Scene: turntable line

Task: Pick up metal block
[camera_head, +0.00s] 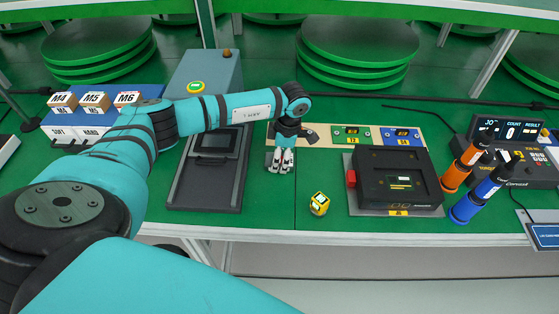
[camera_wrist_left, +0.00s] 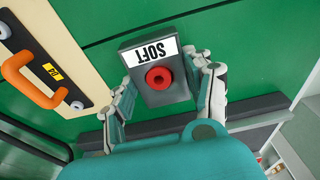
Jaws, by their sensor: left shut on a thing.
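In the head view my left gripper (camera_head: 281,166) points down over the green bench, left of the black fixture. There the block is mostly hidden by the fingers, and I cannot tell whether it still touches the bench. My right gripper is in neither view.
A small yellow-topped part (camera_head: 319,204) stands just in front. A black fixture (camera_head: 398,178) with a red button is to the right, then orange (camera_head: 462,168) and blue (camera_head: 478,196) tools. A dark tray device (camera_head: 206,185) lies left. An orange handle (camera_wrist_left: 30,80) is beside the fingers.

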